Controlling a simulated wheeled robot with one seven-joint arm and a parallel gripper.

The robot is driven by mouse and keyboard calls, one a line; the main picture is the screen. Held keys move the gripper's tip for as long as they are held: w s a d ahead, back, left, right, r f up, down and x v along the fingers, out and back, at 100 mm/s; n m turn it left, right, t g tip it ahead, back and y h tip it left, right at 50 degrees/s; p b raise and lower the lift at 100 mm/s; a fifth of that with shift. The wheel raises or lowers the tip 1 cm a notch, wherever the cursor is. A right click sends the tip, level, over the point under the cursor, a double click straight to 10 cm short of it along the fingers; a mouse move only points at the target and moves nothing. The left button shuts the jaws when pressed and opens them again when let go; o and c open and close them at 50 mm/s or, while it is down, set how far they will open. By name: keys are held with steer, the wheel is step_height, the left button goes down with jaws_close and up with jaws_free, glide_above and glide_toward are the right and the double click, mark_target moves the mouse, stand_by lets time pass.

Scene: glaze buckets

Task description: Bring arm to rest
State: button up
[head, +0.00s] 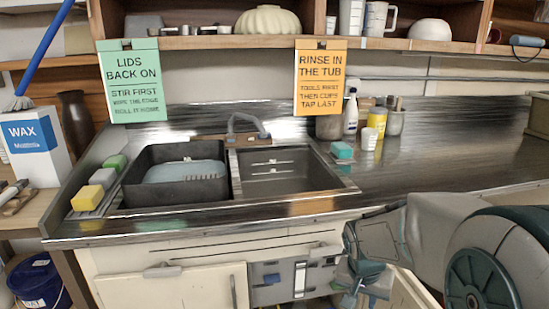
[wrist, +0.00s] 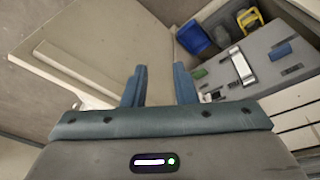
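My gripper (head: 362,276) is low at the front of the sink cabinet in the head view, below the counter edge and right of the grey panel. In the wrist view its two blue fingers (wrist: 160,88) stand apart with nothing between them. A pale cabinet door (wrist: 100,45) lies behind the fingers in the wrist view. My arm comes in from the right side of the head view.
The metal counter (head: 440,150) holds a two-basin sink (head: 290,172). Under it are cream cabinet doors (head: 180,288) and a grey panel (head: 290,285) with small items. A blue bin (wrist: 194,38) shows in the wrist view. A dark blue bucket (head: 38,284) stands at lower left.

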steer(key=s+a+r+n+p, duration=0.1)
steer(key=s+r+p, duration=0.2)
steer(key=r, duration=0.3)
steer(key=s+a+r+n+y+p, duration=0.1)
steer(key=s+r+n+p, duration=0.1)
steer(key=r, duration=0.4)
steer(key=shift+s+a+r+t+p, duration=0.15)
steer(key=shift+s+a+t+p, duration=0.25)
steer(key=shift+s, duration=0.65)
steer(key=s+r+p, duration=0.1)
steer(key=s+a+r+n+p, duration=0.1)
steer(key=s+r, duration=0.1)
steer(key=s+r+n+y+p, duration=0.1)
steer(key=s+r+p, duration=0.1)
steer(key=shift+s+a+r, duration=0.15)
steer(key=shift+s+a, duration=0.05)
steer(key=shift+a, duration=0.2)
steer(key=shift+c, duration=0.9)
steer(key=shift+s+a+n, duration=0.1)
steer(key=shift+s+n, duration=0.05)
steer(key=shift+n, duration=0.15)
jaws_close()
